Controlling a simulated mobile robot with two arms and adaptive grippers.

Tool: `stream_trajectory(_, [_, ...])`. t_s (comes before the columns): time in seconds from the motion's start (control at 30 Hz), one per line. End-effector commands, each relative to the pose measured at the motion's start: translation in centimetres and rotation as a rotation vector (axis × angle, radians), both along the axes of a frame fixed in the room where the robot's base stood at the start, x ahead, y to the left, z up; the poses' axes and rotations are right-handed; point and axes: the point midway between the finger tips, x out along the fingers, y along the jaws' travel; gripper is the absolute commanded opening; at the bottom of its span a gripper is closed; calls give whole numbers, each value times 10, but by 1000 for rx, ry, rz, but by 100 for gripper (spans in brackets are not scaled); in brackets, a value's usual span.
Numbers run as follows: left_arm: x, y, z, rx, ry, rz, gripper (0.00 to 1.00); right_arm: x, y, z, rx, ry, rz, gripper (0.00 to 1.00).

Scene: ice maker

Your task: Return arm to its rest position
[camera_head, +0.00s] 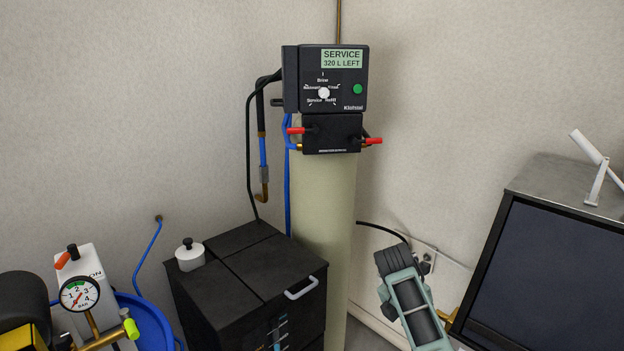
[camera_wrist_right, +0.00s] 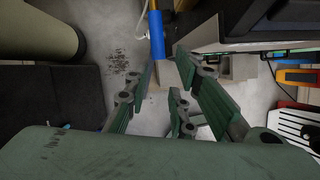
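In the head view a grey-green and black part of my right arm (camera_head: 410,298) stands between the cream cylinder (camera_head: 325,190) and the dark-fronted metal machine (camera_head: 560,275). The fingertips cannot be made out there. My left gripper is not in view.
A black control head (camera_head: 325,78) reading "SERVICE 320 L LEFT" tops the cylinder. A black cabinet (camera_head: 250,270) with a white-lidded pot (camera_head: 190,257) stands left of it. A pressure gauge (camera_head: 79,294) and blue tub (camera_head: 148,315) are lower left. Wall pipes hang nearby.

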Motion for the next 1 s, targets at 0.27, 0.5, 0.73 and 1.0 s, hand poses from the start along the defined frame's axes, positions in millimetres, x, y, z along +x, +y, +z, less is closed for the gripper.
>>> stream_trajectory(0.27, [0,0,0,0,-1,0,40,-95,18,-88,179,-215,-482,23])
stream_trajectory(0.5, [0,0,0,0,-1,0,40,-196,36,-120,356,-359,-932,23])
stream_trajectory(0.73, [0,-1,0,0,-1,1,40,-286,53,-113,510,-434,-1328,23])
stream_trajectory(1.0, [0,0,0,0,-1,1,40,-342,65,-93,607,-455,-1596,23])
